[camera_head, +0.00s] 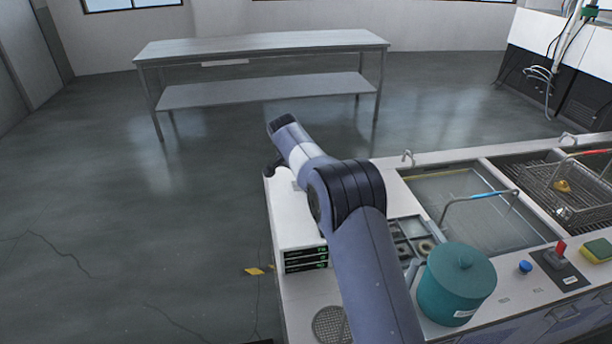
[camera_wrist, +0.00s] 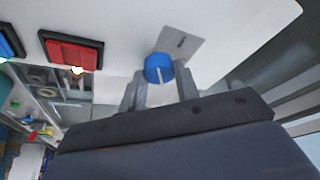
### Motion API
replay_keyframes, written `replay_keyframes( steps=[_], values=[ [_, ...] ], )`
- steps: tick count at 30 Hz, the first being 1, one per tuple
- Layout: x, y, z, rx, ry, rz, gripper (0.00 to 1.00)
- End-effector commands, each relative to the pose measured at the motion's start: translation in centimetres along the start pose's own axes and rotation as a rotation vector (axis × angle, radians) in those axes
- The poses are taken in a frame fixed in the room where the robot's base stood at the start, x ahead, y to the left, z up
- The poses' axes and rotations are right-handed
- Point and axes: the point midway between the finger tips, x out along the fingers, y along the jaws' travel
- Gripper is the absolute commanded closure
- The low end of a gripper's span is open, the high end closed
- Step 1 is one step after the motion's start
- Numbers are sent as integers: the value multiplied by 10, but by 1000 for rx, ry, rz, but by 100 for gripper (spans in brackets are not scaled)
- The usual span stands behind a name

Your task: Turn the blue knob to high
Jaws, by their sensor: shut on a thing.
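The blue knob (camera_wrist: 159,68) shows in the wrist view on a white panel, with a pale pointer line on its face. A grey plate with a dark mark (camera_wrist: 181,43) lies beside it on the panel. My gripper (camera_wrist: 160,82) has one finger on each side of the knob and is shut on it. The pointer line runs roughly up and down in this view, slightly tilted. In the head view my arm reaches over a white box with green displays (camera_head: 306,260); the knob and fingertips are hidden there.
A red switch (camera_wrist: 70,49) and a blue button (camera_wrist: 9,44) are left of the knob in the wrist view. In the head view, a teal lidded pot (camera_head: 455,285) and a basin (camera_head: 455,205) stand right of my arm. A metal table (camera_head: 262,45) is behind, across open floor.

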Motion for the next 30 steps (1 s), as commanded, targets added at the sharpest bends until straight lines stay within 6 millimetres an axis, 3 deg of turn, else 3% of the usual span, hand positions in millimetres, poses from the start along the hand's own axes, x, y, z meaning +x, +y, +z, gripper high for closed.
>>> replay_keyframes(
  steps=[18, 19, 26, 30],
  values=[
    [0, 0, 0, 39, 0, 14, 92],
    [0, 0, 0, 39, 0, 14, 67],
    [0, 0, 0, 38, 0, 14, 48],
    [0, 0, 0, 38, 0, 15, 48]
  ],
)
